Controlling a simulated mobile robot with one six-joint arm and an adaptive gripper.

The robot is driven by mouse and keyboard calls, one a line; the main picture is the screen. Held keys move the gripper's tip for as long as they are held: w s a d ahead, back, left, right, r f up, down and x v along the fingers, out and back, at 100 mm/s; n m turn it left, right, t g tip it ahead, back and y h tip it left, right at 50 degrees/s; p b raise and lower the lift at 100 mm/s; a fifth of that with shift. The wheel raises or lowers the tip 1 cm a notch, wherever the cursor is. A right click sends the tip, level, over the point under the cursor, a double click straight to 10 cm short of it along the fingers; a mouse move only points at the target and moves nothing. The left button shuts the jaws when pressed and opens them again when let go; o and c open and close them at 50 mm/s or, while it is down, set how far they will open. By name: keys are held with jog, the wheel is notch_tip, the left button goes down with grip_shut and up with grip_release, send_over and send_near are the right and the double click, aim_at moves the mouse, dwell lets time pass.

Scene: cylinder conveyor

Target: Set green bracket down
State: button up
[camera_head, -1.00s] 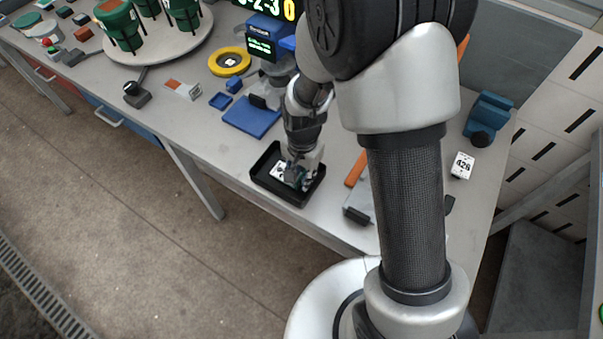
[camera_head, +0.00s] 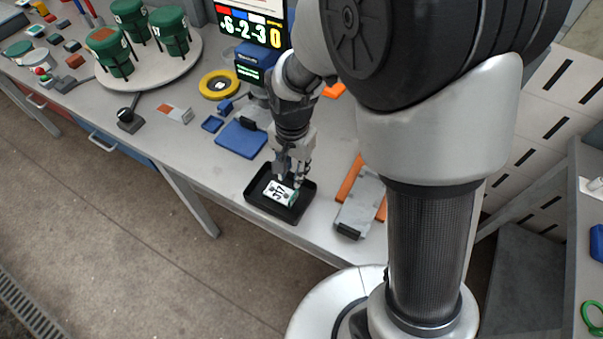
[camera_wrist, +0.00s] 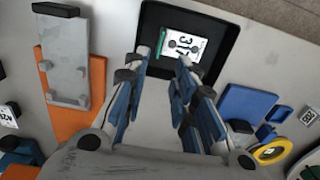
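The green bracket (camera_head: 281,193) lies in the black tray (camera_head: 250,197) near the table's front edge. It shows mostly as a white plate marked 37 with a little green at its side. In the wrist view the bracket (camera_wrist: 183,46) lies flat in the tray (camera_wrist: 222,62), with a green strip on its left edge. My gripper (camera_head: 291,179) is just above the bracket. In the wrist view its fingers (camera_wrist: 165,58) are spread with nothing between them, and the bracket shows beyond the tips, apart from them.
A grey plate on orange blocks (camera_head: 360,203) lies right of the tray. A blue plate (camera_head: 240,138) and yellow ring (camera_head: 217,84) lie behind it. A round platform (camera_head: 150,72) with green containers stands back left, below a lit display (camera_head: 250,28) to its right.

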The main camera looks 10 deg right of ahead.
jog(key=s+d+r+n+t, duration=0.1)
jog(key=s+d+r+n, duration=0.15)
jog(key=r, duration=0.45)
jog(key=s+d+r+n+t, duration=0.1)
jog(key=s+d+r, duration=0.25)
jog(key=r, duration=0.25)
jog(key=s+d+r+n+t, duration=0.1)
jog(key=s+r+n, duration=0.1)
jog(key=s, duration=0.3)
jog(key=s+d+r+n+t, duration=0.1)
jog(key=s+d+r+n, duration=0.1)
jog(key=s+r, duration=0.2)
jog(key=shift+s, duration=1)
jog(key=shift+r, duration=0.1)
